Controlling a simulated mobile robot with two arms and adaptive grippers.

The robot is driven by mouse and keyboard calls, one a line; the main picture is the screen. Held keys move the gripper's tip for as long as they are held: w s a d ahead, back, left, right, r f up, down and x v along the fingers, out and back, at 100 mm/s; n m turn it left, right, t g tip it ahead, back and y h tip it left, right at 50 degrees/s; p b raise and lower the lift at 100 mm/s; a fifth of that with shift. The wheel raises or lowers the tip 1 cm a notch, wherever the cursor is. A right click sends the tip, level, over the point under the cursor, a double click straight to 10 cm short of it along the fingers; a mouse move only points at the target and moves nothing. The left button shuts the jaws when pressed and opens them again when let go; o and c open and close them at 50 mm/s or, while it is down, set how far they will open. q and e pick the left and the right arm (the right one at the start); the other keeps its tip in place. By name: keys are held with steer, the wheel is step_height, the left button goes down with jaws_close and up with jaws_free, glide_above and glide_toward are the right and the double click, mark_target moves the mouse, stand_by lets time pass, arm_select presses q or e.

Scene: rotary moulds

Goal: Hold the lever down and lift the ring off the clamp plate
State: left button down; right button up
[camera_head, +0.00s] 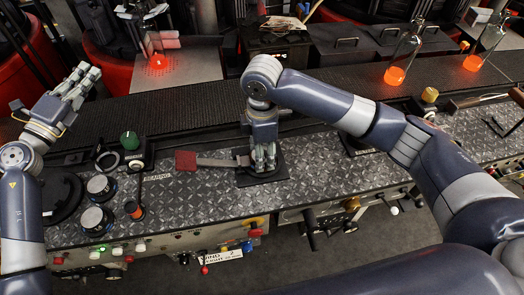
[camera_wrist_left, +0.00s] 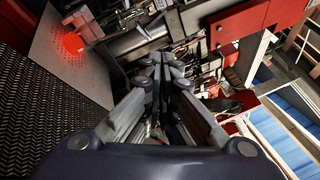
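The clamp plate (camera_head: 246,179) is a dark square plate on the diamond-plate bench, in the middle of the head view. A flat grey lever (camera_head: 217,162) with a red grip (camera_head: 186,161) reaches left from it and lies low. My right gripper (camera_head: 264,166) points down over the clamp plate and hides its middle. I cannot make out the ring there, nor whether the right fingers hold it. My left gripper (camera_head: 84,78) is raised at the upper left, away from the lever.
On the bench's left are a loose dark ring (camera_head: 107,161), a green knob (camera_head: 129,140), two round-topped cylinders (camera_head: 97,187) and an orange-topped part (camera_head: 134,210). Behind runs a dark conveyor (camera_head: 190,105). Glowing orange glass pieces (camera_head: 395,76) stand behind right. Knobs line the front edge.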

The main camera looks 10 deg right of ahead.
arm_select(q)
steer(key=s+d+r+m+g+h, duration=0.1)
steer(key=s+d+m+g, duration=0.2)
steer(key=d+m+g, duration=0.5)
steer(key=s+d+r+m+g+h, duration=0.1)
steer(key=s+d+m+h, duration=0.3)
steer(key=d, duration=0.7)
steer(key=s+d+r+m+g+y, duration=0.1)
steer(key=s+d+r+m+g, duration=0.1)
steer(key=d+m+g, duration=0.6)
steer(key=m+y, duration=1.1)
steer(key=y, duration=0.3)
glide_toward(186, 160)
steer(key=shift+w+a, duration=0.15)
steer(key=shift+a, duration=0.05)
steer(key=shift+f, duration=2.95)
